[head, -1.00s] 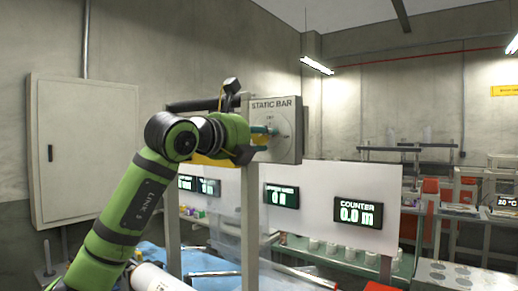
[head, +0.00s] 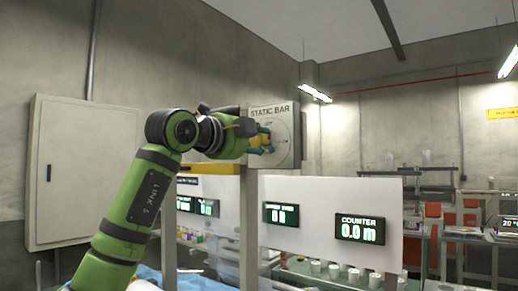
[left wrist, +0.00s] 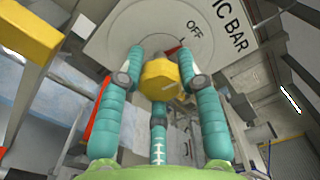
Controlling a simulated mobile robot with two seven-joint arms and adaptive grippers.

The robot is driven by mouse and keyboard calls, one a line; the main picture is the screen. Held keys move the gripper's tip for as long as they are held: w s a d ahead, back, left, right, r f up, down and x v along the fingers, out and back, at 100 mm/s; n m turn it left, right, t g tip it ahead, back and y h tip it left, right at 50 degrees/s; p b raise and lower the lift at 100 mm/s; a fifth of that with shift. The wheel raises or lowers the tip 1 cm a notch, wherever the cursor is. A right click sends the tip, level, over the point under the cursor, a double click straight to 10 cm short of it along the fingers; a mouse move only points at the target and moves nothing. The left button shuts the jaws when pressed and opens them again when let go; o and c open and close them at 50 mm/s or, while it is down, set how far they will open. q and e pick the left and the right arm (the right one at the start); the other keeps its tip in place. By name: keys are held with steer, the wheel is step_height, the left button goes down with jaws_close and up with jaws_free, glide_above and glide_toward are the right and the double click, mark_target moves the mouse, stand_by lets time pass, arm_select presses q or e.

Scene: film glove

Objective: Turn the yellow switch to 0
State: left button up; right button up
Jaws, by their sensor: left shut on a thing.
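The yellow switch (left wrist: 160,80) is a chunky knob on the round dial of a grey box (head: 286,155) labelled STATIC BAR. My left gripper (head: 263,142) is at the face of this box, its teal fingers around the knob. In the left wrist view the left gripper (left wrist: 160,72) is shut on the yellow switch, one finger on each side and a third below. A red mark shows on the dial just above the knob, beside the word OFF (left wrist: 194,29). Any 0 mark is not readable. My right gripper is not in view.
A white panel with lit displays, including a COUNTER display (head: 359,228), stands below the box. A yellow part (left wrist: 28,35) juts out at the left of the wrist view. A closed grey cabinet (head: 85,170) hangs on the left wall.

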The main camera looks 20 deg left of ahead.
arm_select(q)
steer(key=shift+s+a+r+n+b, duration=0.15)
steer(key=shift+n+b, duration=0.1)
steer(key=shift+n, duration=0.45)
steer(key=shift+w+a+r+n+b, duration=0.15)
steer(key=shift+n+b, duration=0.1)
steer(key=shift+n, duration=0.45)
steer(key=shift+d, duration=0.1)
steer(key=o, duration=1)
steer(key=shift+o, duration=0.8)
steer(key=shift+f, duration=0.2)
